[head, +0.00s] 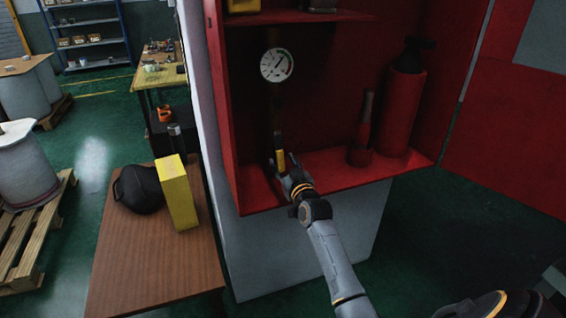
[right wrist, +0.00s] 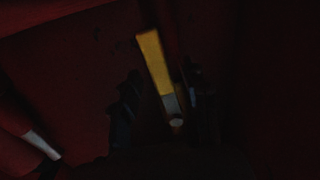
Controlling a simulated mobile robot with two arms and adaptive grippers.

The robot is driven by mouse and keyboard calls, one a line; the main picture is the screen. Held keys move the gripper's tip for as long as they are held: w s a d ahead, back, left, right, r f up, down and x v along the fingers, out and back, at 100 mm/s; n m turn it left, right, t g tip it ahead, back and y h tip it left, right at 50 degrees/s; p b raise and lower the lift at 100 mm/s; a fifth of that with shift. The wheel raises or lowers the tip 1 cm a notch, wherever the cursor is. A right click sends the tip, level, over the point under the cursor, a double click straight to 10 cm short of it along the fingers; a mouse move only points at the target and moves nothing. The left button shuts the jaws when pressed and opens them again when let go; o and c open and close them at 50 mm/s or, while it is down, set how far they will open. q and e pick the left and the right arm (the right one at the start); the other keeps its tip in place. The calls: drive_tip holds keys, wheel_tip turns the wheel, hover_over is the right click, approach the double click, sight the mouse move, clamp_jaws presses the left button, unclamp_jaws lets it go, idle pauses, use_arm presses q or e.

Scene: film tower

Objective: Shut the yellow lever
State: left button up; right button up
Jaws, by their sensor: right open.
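The yellow lever (head: 280,158) is inside the red cabinet, below a round pressure gauge (head: 277,65). It points nearly upright and leans slightly. In the right wrist view the yellow lever (right wrist: 154,62) runs down to a grey metal part between the fingers. My right gripper (head: 283,168) reaches into the cabinet at the lever. Its dark fingers in the right wrist view (right wrist: 162,92) stand open on either side of the lever, with gaps visible. The exact contact is too dark to tell. My left gripper is not in view.
The red cabinet (head: 310,182) has its door (head: 500,150) open at right. A red extinguisher (head: 402,110) and a red nozzle (head: 363,130) stand inside.

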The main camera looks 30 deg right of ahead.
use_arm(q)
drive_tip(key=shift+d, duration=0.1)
use_arm(e)
drive_tip(key=shift+w, duration=0.15)
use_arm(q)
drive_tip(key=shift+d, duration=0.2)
use_arm(e)
clamp_jaws()
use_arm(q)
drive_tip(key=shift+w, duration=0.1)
use_arm(e)
drive_tip(key=shift+d, duration=0.15)
drive_tip(key=n, duration=0.1)
drive_tip(key=d+n, duration=0.1)
drive_tip(key=d+n+p, duration=0.1)
drive_tip(key=shift+s+r, duration=0.25)
drive_tip(key=shift+r, duration=0.1)
use_arm(q)
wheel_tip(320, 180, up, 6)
drive_tip(key=p, duration=0.5)
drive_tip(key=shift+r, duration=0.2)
use_arm(e)
drive_tip(key=s+d+r+n, duration=0.1)
drive_tip(key=d+r+n, duration=0.4)
drive_tip(key=n, duration=0.9)
drive_tip(key=shift+r, duration=1.4)
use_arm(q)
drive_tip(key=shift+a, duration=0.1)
use_arm(e)
drive_tip(key=shift+s+d, duration=0.1)
